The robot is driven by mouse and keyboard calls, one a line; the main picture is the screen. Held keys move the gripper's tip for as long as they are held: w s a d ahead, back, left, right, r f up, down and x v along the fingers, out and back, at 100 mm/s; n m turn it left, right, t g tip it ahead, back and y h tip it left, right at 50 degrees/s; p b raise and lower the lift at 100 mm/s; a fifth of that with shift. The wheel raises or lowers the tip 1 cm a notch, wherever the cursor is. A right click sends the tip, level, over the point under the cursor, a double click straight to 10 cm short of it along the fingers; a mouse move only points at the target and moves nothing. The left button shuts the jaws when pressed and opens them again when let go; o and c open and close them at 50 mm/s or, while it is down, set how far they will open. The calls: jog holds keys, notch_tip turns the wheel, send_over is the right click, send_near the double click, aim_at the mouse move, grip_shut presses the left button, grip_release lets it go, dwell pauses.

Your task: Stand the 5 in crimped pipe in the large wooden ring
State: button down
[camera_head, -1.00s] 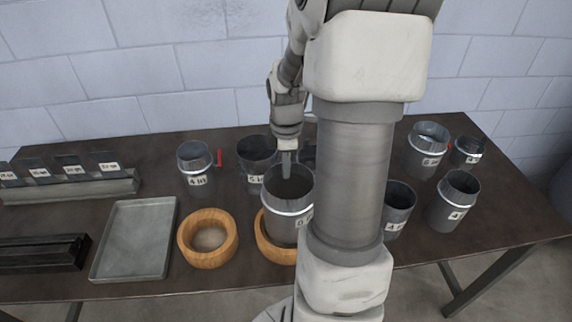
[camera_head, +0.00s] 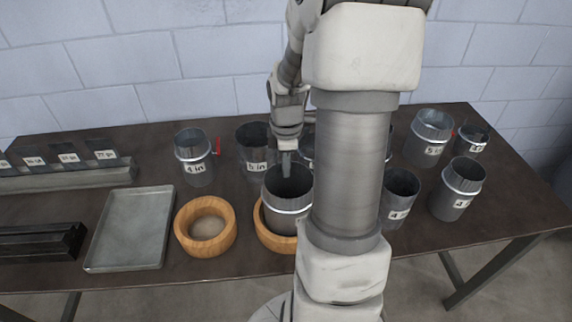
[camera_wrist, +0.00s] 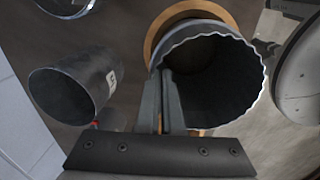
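The grey metal pipe (camera_head: 285,220) with a bright band and a wavy crimped rim stands roughly upright inside the right wooden ring (camera_head: 262,236). The pipe's open mouth shows in the wrist view (camera_wrist: 235,95), with the ring (camera_wrist: 160,30) around its far side. My gripper (camera_head: 287,165) is at the pipe's back rim, its two fingers (camera_wrist: 165,100) close together on the pipe wall. My arm hides the right side of pipe and ring. I cannot tell whether the pipe's bottom rests on the table.
A second wooden ring (camera_head: 206,227) lies empty to the left, beside a shallow metal tray (camera_head: 130,230). A 4 in pipe (camera_head: 195,160) and another labelled pipe (camera_head: 254,150) stand behind. More pipes, including one (camera_head: 398,195), stand right of my arm.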

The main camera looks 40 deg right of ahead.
jog(key=shift+f+b, duration=0.4)
jog(key=shift+f, duration=0.2)
dwell(0.5)
jog(key=c, duration=1)
grip_release()
notch_tip(320, 180, up, 17)
jog(key=s+p, duration=0.1)
jog(key=shift+s+a+r, duration=0.15)
jog(key=shift+a+r, duration=0.05)
jog(key=shift+a, duration=0.25)
jog(key=shift+s, duration=0.15)
